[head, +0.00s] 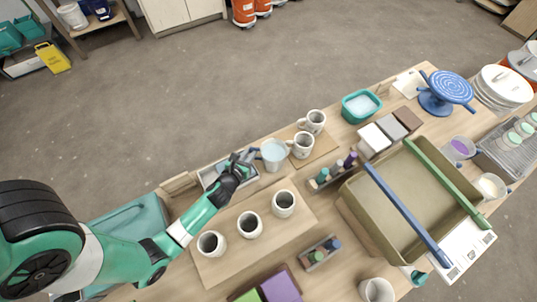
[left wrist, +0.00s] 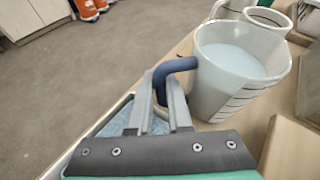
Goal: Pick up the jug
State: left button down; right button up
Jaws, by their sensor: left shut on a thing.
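The jug (head: 273,155) is a translucent measuring jug with pale blue liquid and a blue handle. It stands upright near the far edge of the table, left of the white mugs. My left gripper (head: 249,156) reaches it from the left and is shut on its handle. In the left wrist view the jug (left wrist: 230,90) fills the upper right, and the gripper fingers (left wrist: 163,105) close around the blue handle (left wrist: 172,68). Whether the jug's base touches the table is hard to tell. My right gripper is not in view.
Two speckled mugs (head: 302,145) stand just right of the jug on a board. Three cups (head: 249,225) stand on a nearer board. A grey tray (head: 207,176) lies beneath my left gripper. A large olive tub (head: 352,205) with bars across it stands at right.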

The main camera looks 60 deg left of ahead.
pick_arm(q)
jog(key=shift+r, duration=0.2)
notch_tip(320, 180, up, 7)
jog(key=p, duration=0.6)
jog(key=shift+s, duration=0.25)
jog(key=s+p, duration=1.2)
jog(key=s, duration=0.5)
jog(key=shift+f+p, duration=0.15)
jog(key=shift+p, duration=0.25)
jog(key=shift+s+d, duration=0.2)
jog(key=shift+s, duration=0.05)
jog(key=shift+w+d, duration=0.15)
